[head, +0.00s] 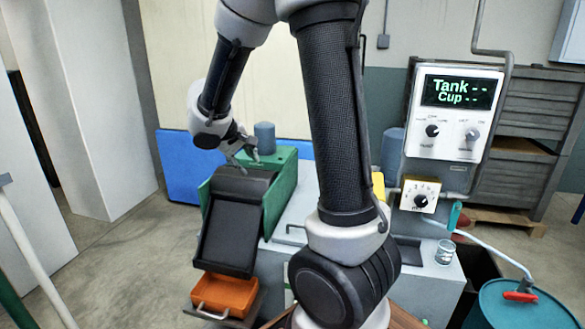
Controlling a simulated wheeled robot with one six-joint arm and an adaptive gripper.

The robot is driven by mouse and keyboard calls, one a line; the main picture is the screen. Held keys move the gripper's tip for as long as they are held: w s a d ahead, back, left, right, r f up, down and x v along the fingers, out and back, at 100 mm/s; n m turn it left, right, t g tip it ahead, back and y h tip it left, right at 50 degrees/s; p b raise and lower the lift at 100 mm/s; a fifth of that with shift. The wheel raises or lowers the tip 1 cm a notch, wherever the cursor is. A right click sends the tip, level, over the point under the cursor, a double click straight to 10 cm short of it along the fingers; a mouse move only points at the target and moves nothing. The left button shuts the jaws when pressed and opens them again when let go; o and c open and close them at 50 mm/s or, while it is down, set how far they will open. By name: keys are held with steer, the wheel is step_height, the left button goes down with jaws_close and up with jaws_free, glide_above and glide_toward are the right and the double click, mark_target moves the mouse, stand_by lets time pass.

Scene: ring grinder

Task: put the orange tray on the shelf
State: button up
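The orange tray (225,295) is at the lower left, below the lower end of a black chute on the green machine (282,190). It has a pale handle at its front. It appears to sit on a dark ledge (256,306), which shows at its right side. My gripper (249,163) is well above the tray, over the top of the green machine and close to a blue-grey cylinder. Its fingers look spread with nothing between them, apart from the tray. I cannot tell which surface is the shelf.
A grey bench (430,280) carries a glass cup (445,252) and a control panel (455,125). A teal drum (515,305) with a red-handled tap stands at the lower right. A blue panel (190,170) stands behind the machine. Open floor lies left. My arm hides the middle.

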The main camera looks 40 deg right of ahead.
steer(key=s+d+r+m+y, duration=0.1)
steer(key=s+r, duration=0.3)
steer(key=s, duration=0.4)
steer(key=s+d+r+m+y, duration=0.1)
steer(key=s+r, duration=0.3)
steer(key=s, duration=0.3)
steer(key=s+a+y, duration=0.4)
steer(key=s+a, duration=0.1)
steer(key=s, duration=0.6)
steer(key=shift+s+a+n, duration=0.2)
steer(key=shift+a+n, duration=0.1)
steer(key=shift+n, duration=0.1)
